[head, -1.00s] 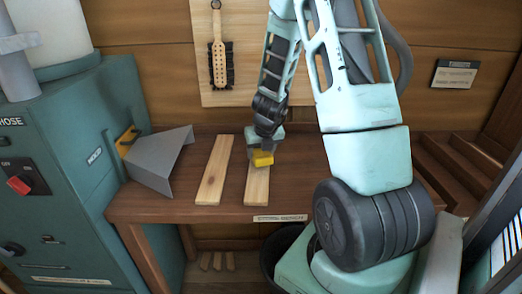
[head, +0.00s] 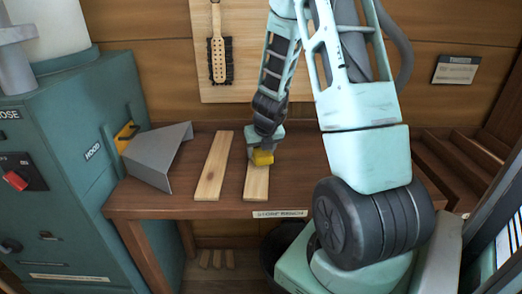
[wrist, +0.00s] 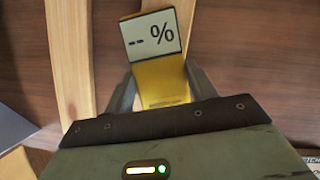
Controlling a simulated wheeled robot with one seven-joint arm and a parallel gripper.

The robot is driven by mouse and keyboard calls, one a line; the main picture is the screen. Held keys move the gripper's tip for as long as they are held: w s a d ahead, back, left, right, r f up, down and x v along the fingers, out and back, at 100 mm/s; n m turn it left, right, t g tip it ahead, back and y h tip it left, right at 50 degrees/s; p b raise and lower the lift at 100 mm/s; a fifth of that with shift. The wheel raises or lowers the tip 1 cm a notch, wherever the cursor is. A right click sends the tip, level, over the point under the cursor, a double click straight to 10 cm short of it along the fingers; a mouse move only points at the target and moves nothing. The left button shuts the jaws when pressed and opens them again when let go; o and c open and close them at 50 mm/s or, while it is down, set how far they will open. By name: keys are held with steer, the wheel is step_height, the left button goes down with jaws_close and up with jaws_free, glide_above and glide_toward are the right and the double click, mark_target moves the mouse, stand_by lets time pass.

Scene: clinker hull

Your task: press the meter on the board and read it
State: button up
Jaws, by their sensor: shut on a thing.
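My gripper (head: 264,148) is shut on a yellow moisture meter (head: 262,158). In the wrist view the meter (wrist: 160,78) sits between the two fingers, and its screen (wrist: 152,37) reads "-- %". Two pale wooden boards lie side by side on the bench. The gripper holds the meter over the far end of the right board (head: 257,182). The left board (head: 213,167) lies apart from it, with nothing on it. I cannot tell whether the meter's underside touches the right board.
The brown bench (head: 148,198) has a label on its front edge. A grey metal chute (head: 158,155) juts from the green machine (head: 60,135) over the bench's left side. A brush (head: 219,50) hangs on a panel behind. A dark bin (head: 280,250) stands below.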

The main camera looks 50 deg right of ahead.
mark_target(261, 151)
steer(key=shift+f+b, duration=0.4)
stand_by(1.9)
steer(key=shift+r, duration=0.1)
step_height(261, 151, up, 8)
steer(key=p, duration=0.7)
steer(key=shift+p, duration=0.3)
stand_by(0.6)
